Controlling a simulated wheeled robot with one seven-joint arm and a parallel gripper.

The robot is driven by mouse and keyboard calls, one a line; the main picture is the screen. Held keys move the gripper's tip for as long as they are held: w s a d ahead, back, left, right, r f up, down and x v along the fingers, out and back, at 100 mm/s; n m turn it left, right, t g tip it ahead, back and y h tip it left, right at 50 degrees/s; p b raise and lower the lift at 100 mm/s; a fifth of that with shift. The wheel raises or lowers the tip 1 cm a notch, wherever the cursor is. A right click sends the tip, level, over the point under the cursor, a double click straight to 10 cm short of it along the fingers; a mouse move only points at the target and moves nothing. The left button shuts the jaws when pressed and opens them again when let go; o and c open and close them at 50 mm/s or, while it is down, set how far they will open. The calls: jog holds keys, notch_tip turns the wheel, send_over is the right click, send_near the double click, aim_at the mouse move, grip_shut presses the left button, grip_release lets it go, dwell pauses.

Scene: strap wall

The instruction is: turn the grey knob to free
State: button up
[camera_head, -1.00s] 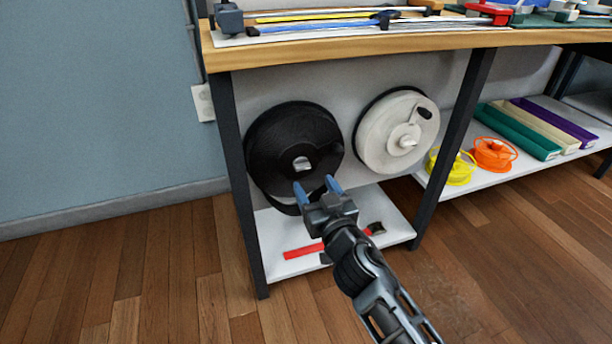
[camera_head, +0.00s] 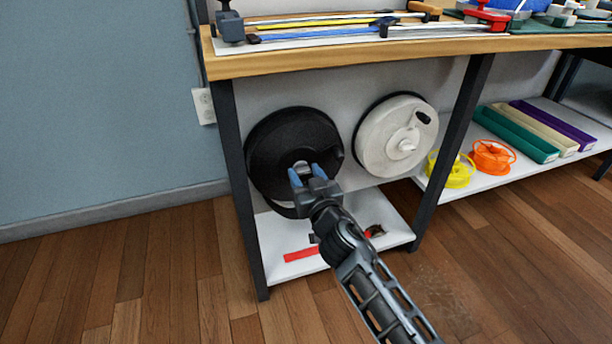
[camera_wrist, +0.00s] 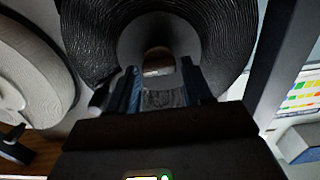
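The grey knob (camera_head: 301,166) is at the centre of the black reel (camera_head: 268,150), the left of two reels under the bench. My gripper (camera_head: 306,172) is at the knob, with its blue fingers apart and one on each side of it. In the wrist view the fingers (camera_wrist: 163,88) point at the reel's hub, and a grey piece, seemingly the knob (camera_wrist: 165,98), shows between them. I cannot tell whether the fingers touch it. My gripper hides part of the knob and the lower right of the reel.
A white reel (camera_head: 385,140) hangs to the right. Dark bench legs (camera_head: 243,190) stand on both sides. A low white shelf (camera_head: 270,232) with a red strip (camera_head: 301,254) lies below. The wooden bench top (camera_head: 300,62) is above.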

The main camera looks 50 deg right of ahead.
jog(key=c, duration=0.7)
jog(key=shift+n, duration=0.3)
jog(key=n, duration=0.3)
jog(key=shift+a+n+b, duration=0.1)
jog(key=shift+n+b, duration=0.25)
jog(key=shift+n, duration=0.05)
jog(key=n, duration=0.4)
jog(key=shift+w+a, duration=0.1)
jog(key=n, duration=0.5)
jog(key=shift+f, duration=0.1)
jog(key=shift+f+n+p, duration=0.15)
jog(key=shift+n+p, duration=0.2)
jog(key=shift+n, duration=1.85)
